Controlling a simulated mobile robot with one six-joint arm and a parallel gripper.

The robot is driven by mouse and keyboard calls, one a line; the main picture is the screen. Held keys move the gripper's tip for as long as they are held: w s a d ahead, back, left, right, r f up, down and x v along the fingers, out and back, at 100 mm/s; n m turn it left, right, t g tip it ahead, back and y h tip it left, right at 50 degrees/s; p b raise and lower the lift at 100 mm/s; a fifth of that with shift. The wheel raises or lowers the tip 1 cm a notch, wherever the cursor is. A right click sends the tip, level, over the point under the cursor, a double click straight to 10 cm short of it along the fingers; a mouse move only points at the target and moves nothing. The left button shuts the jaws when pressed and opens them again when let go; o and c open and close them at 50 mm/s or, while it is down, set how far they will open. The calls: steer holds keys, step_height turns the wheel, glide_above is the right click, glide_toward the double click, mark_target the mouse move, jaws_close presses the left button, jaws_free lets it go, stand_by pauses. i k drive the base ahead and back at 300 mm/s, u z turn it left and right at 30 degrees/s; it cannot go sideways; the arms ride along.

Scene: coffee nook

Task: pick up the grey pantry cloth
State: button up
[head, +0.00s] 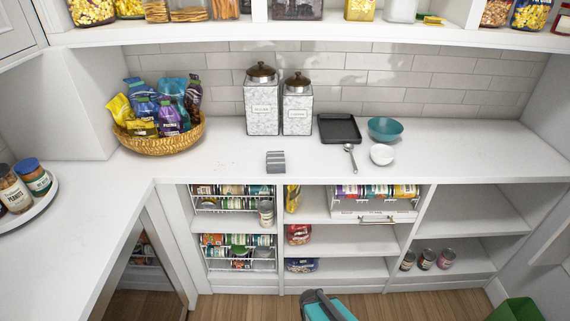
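The grey cloth (275,161) looks like a small, folded, striped grey bundle. It lies on the white counter (232,165) near its front edge, in front of the two canisters. Nothing covers it and nothing touches it from the sides. I cannot make out my gripper in the head view, so whether it is open or shut does not show.
Two lidded canisters (262,105) stand behind the cloth. A black tray (340,129), a spoon (350,158), a teal bowl (385,128) and a white bowl (382,155) are to its right. A basket (165,144) of bags is left. A teal-and-dark object (328,307) shows below.

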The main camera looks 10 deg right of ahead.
mark_target(276, 159)
steer(key=u, duration=0.1)
steer(key=i, duration=0.95)
steer(key=z, duration=0.1)
